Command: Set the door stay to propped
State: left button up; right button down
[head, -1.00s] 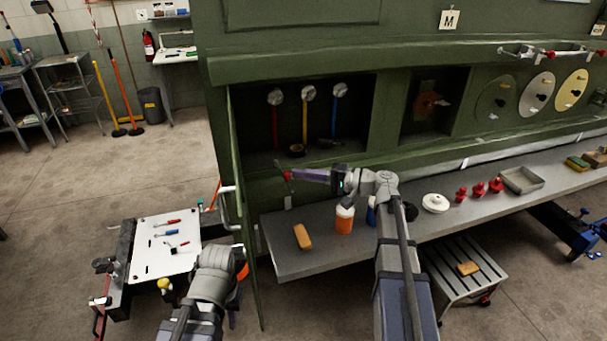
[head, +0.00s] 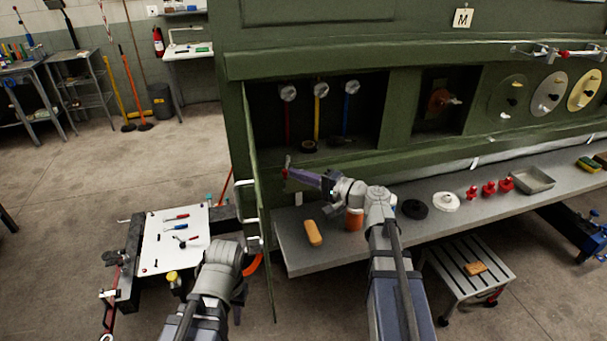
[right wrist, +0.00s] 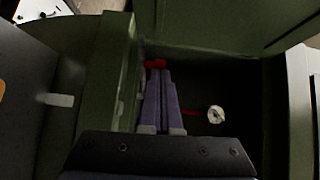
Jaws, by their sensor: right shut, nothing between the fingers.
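The green door (head: 262,235) stands swung out at the left of the open bay (head: 265,110), nearly edge-on in the head view. A small red part with a grey piece above it (head: 287,161) shows at the bay's lower left; it may be the door stay. In the right wrist view a red part (right wrist: 155,63) sits at my fingertips. My right gripper (head: 288,173) is shut and empty, with its purple fingers (right wrist: 158,75) touching or just short of that part. My left gripper (head: 250,246) is by the door's outer side, its fingers mostly hidden.
A tool cart (head: 152,240) stands left of the door. A step stool (head: 468,265) is at right.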

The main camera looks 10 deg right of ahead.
jog(key=shift+a, duration=0.7)
jog(key=v, duration=0.7)
jog(key=shift+s+d, duration=0.3)
